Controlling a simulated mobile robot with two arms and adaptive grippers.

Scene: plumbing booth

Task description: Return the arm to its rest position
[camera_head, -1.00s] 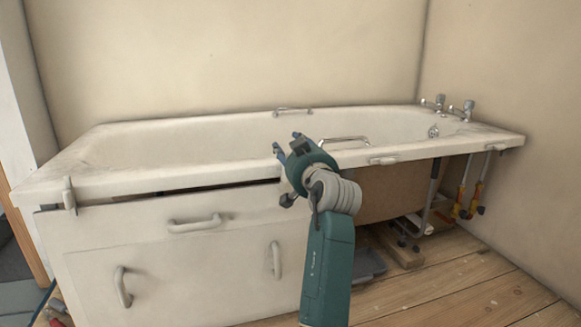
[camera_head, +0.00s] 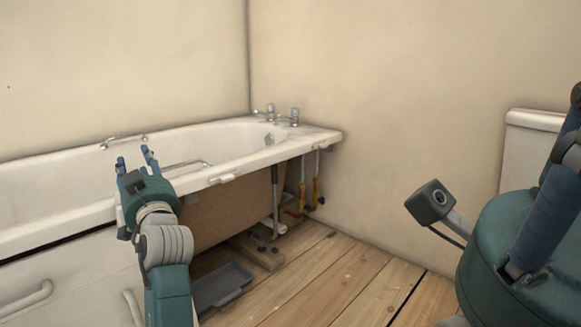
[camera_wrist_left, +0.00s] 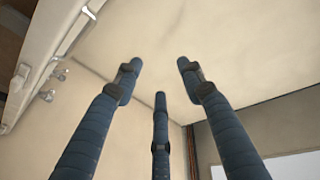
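My left gripper (camera_head: 136,164) is held up in front of the bathtub's near rim in the head view, its blue fingers pointing up. In the left wrist view its three fingers (camera_wrist_left: 159,78) are spread apart with nothing between them. My right gripper (camera_head: 548,212) is close to the camera at the right edge of the head view. Its teal palm, a blue finger and a small wrist camera show there. Its fingertips are cut off by the frame or hidden.
The white bathtub (camera_head: 75,215) stands along the wall at left, with taps (camera_head: 294,117) at its far end. A dark tray (camera_head: 222,284) lies on the wooden floor (camera_head: 345,285). A white fixture (camera_head: 535,120) stands at right.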

